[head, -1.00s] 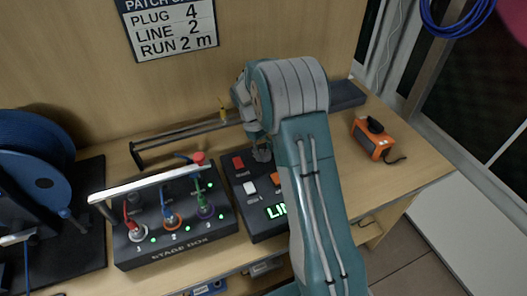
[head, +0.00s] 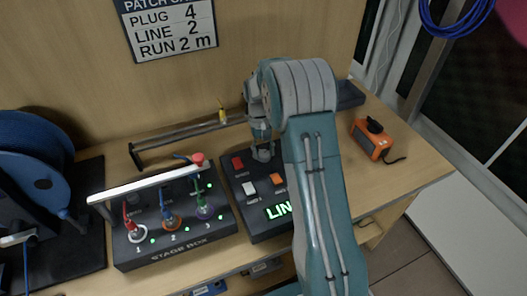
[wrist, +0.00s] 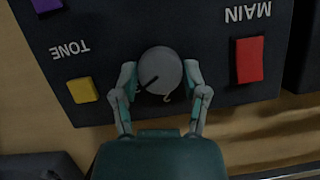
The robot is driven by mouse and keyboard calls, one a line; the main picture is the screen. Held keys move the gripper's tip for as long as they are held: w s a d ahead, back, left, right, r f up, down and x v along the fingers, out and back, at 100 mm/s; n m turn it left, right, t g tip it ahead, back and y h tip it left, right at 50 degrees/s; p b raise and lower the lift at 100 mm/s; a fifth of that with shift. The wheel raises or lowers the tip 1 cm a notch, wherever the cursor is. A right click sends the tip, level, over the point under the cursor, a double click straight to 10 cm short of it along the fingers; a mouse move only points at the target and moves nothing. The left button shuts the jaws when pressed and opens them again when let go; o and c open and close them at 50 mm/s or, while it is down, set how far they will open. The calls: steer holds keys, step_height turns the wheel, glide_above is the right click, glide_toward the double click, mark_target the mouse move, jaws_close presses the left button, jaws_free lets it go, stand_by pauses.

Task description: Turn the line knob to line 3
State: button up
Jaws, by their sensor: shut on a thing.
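The round grey knob (wrist: 160,72) sits on a dark control panel (wrist: 205,20); a short black pointer line on it slants toward the lower left of the wrist view. My gripper (wrist: 160,85) has a finger on each side of the knob and is shut on it. In the head view my gripper (head: 262,152) is at the panel's far edge, covering most of the knob. The panel's green display (head: 280,210) reads "LIN", with the rest hidden behind my arm.
A red MAIN switch (wrist: 249,60) and a yellow TONE button (wrist: 82,90) flank the knob. A stage box (head: 175,222) with coloured plugs stands left of the panel. A wall card (head: 168,28) reads PLUG 4, LINE 2, RUN 2 m. An orange device (head: 371,139) stands at right.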

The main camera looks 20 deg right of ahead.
steer(key=shift+f, duration=0.1)
steer(key=o, duration=1.1)
steer(key=shift+o, duration=0.2)
steer(key=v, duration=1.2)
